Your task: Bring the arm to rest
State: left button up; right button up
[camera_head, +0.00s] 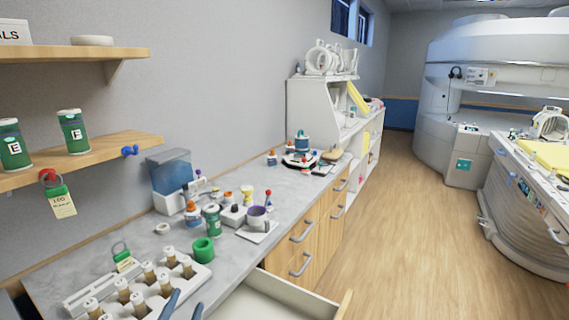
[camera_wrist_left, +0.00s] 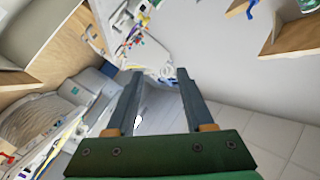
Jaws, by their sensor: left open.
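My left gripper (camera_head: 184,304) shows at the bottom edge of the head view as two blue-grey fingertips, beside the right end of a white rack (camera_head: 191,272). The rest of that arm is out of the picture. In the left wrist view the two fingers of the left gripper (camera_wrist_left: 158,75) stand apart with nothing between them. The gripper is open and empty. My right gripper shows in neither view.
The grey counter (camera_head: 226,251) carries a green ring (camera_head: 203,250), a purple-rimmed mug (camera_head: 257,218) and several bottles. An open white drawer (camera_head: 275,300) juts out below it. Shelves hang at left. The wooden floor (camera_head: 400,235) is clear.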

pick_arm(q)
jog(key=s+a+f+n+g+y, duration=0.15)
jog(key=s+f+n+g, duration=0.4)
jog(key=f, duration=0.55)
jog(key=s+d+f+g+h, duration=0.1)
jog(key=s+d+f+g, duration=0.1)
jog(key=s+f+g, duration=0.45)
jog(key=s+d+f+g+h, duration=0.1)
jog(key=s+f+g, duration=0.15)
jog(key=s, duration=0.75)
notch_tip(320, 180, down, 26)
jog(key=s+b, duration=0.2)
jog(key=b, duration=0.7)
jog(key=s+a+f+g+b, duration=0.1)
jog(key=s+f+b, duration=0.2)
jog(key=s+f, duration=0.3)
jog(key=s+a+f+g+b, duration=0.1)
jog(key=s+f+b, duration=0.2)
jog(key=f, duration=0.7)
jog(key=s, duration=0.2)
jog(key=shift+s, duration=0.35)
jog(key=shift+n, duration=0.25)
